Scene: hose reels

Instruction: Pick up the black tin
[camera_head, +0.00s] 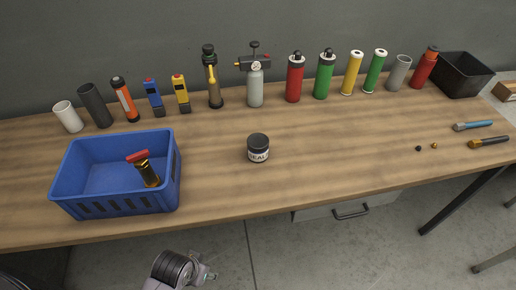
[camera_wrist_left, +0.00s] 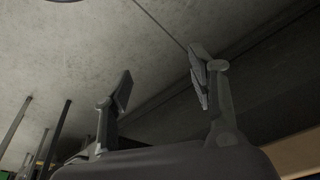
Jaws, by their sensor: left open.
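The black tin (camera_head: 258,148) stands upright near the middle of the wooden table, with a black lid and a white label on which "SEAL" or similar letters show. My left gripper (camera_head: 206,269) is low in the head view, in front of the table's front edge and apart from the tin. In the left wrist view the left gripper (camera_wrist_left: 160,83) has its two fingers spread with nothing between them, against the grey floor. The tin is not in the left wrist view. My right gripper is in neither view.
A blue crate (camera_head: 118,207) holding a brass hose nozzle (camera_head: 149,174) stands left of the tin. Several cylinders, bottles and tools line the table's back. A black bin (camera_head: 463,75) is at the back right. Two brushes lie at the right. The table around the tin is clear.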

